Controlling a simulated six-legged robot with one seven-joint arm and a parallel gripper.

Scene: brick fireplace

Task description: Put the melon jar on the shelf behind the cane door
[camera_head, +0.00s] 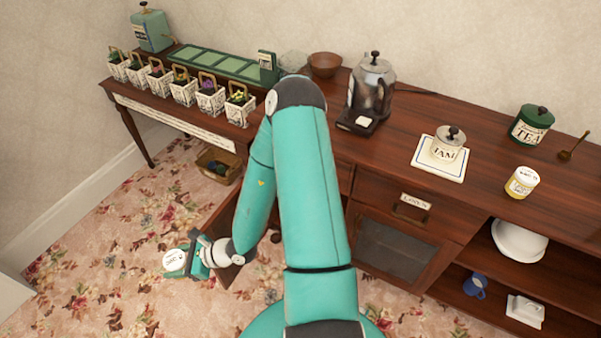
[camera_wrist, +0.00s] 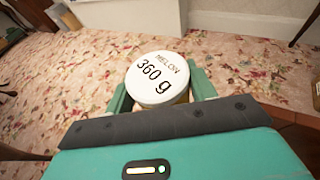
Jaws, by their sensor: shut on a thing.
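The melon jar has a white lid reading "MELON 360 g" in the wrist view (camera_wrist: 157,78). In the head view the jar (camera_head: 175,262) is held low, in front of the floral carpet at the lower left. My gripper (camera_wrist: 160,92) is shut on the jar, one finger on each side, with the lid facing the wrist camera. A dark wooden door (camera_head: 212,216) appears to stand open beside my gripper, mostly hidden by my arm. Another cabinet door with a grey panel (camera_head: 393,248) is closed. I cannot tell which is cane, and the shelf behind the open door is hidden.
The long wooden counter (camera_head: 400,135) holds a jam jar (camera_head: 448,145), a tea tin (camera_head: 531,125), a yellow-labelled jar (camera_head: 522,182) and a coffee maker (camera_head: 370,88). Open shelves at right hold a white bowl (camera_head: 519,238) and blue mug (camera_head: 475,286). A basket (camera_head: 217,165) sits under the side table.

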